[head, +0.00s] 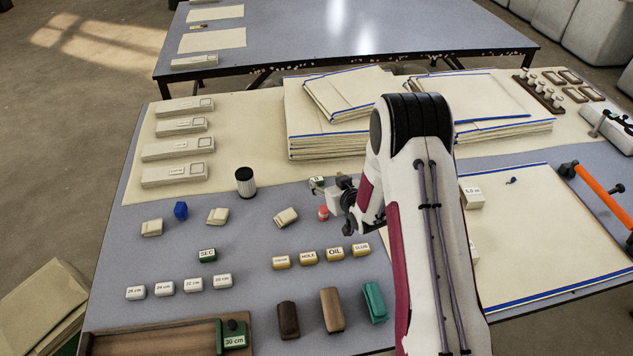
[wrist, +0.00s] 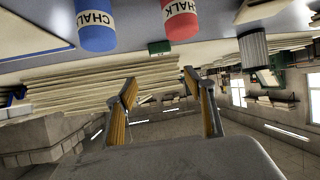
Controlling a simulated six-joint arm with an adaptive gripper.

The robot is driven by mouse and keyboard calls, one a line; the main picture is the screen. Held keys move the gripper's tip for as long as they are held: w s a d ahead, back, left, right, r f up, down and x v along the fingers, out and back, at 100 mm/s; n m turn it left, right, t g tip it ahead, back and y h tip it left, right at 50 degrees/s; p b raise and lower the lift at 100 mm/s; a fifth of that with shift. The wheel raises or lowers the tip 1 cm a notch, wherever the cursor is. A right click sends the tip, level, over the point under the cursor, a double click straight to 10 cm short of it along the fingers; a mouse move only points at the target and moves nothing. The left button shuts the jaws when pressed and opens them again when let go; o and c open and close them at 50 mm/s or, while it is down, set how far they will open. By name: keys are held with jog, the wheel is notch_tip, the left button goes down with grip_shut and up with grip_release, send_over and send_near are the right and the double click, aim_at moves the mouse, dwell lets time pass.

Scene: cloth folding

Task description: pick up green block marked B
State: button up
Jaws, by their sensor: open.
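A small green block with a pale label (head: 317,183) stands on the grey table just left of my gripper in the head view; its letter is too small to read. A small green block also shows in the wrist view (wrist: 160,47), beyond the chalk pieces, its marking unreadable. My gripper (wrist: 160,86) is open and empty, with its two fingers apart. In the head view it is partly hidden by my arm, low over the table and close to the block's right side. I cannot tell whether they touch.
A red chalk (head: 323,212) stands close in front of the block; a blue chalk (wrist: 95,28) also shows in the wrist view. A dark ribbed cylinder (head: 245,182) stands to the left. Stacked cloths (head: 320,142) lie behind. Green SEC block (head: 207,255) is front left.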

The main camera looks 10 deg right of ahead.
aim_at(317, 180)
jog(key=shift+a+f, duration=0.15)
jog(key=shift+f, duration=0.55)
jog(key=shift+a+f, duration=0.1)
jog(key=shift+f, duration=0.55)
jog(key=shift+x, duration=1.25)
jog(key=shift+w, duration=0.1)
jog(key=shift+x, duration=2.5)
jog(key=c, duration=1)
